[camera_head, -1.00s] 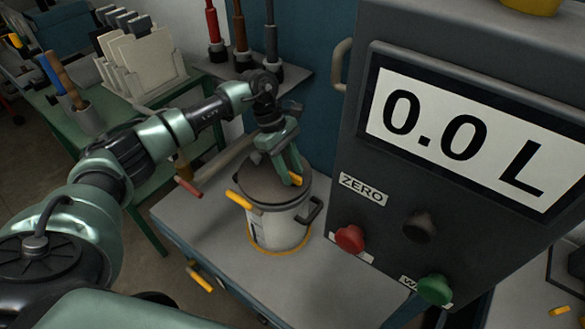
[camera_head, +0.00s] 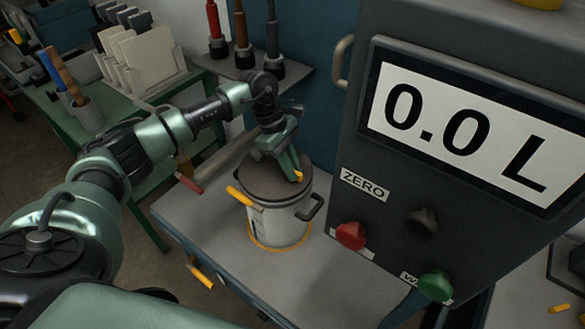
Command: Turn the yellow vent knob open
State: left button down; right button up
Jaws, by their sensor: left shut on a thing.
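A white pot (camera_head: 276,229) with a dark lid (camera_head: 262,182) stands on the grey bench top. A small yellow part, which looks like the vent knob (camera_head: 299,176), shows at the right side of the lid. My left gripper (camera_head: 292,170) reaches down over the lid and is shut on this yellow part. The fingers hide most of it, so its turn angle cannot be told. My right gripper is not in view.
A grey control box (camera_head: 400,215) reading 0.0 L stands close at the right, with red (camera_head: 350,235), black and green (camera_head: 435,286) knobs. A yellow handle (camera_head: 239,196) sticks out at the pot's left. Bare bench (camera_head: 290,285) lies in front.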

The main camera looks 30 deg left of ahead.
pick_arm(q)
jog(key=n+t+b, duration=0.1)
jog(key=n, duration=0.3)
jog(key=shift+s+f+t+b, duration=0.1)
jog(key=shift+t+b, duration=0.25)
jog(key=shift+t, duration=0.05)
jog(key=n+t+y+b, duration=0.1)
jog(key=n+b, duration=0.1)
jog(key=n, duration=0.2)
jog(key=shift+s+n, duration=0.1)
jog(key=shift+n, duration=0.2)
jog(key=n+b, duration=0.1)
jog(key=n, duration=0.1)
jog(key=n+t+y+b, duration=0.1)
jog(key=n, duration=0.1)
jog(key=shift+d+t+b, duration=0.2)
jog(key=shift+t+b, duration=0.1)
jog(key=shift+b, duration=0.05)
jog(key=shift+n+t+y+b, duration=0.15)
jog(key=shift+n+y+b, duration=0.45)
jog(key=shift+n, duration=0.55)
jog(key=shift+n+t+y+b, duration=0.15)
jog(key=shift+n+y+b, duration=0.4)
jog(key=shift+n, duration=0.6)
jog(key=c, duration=1.4)
grip_release()
jog(key=shift+s, duration=0.1)
jog(key=shift+c, duration=0.2)
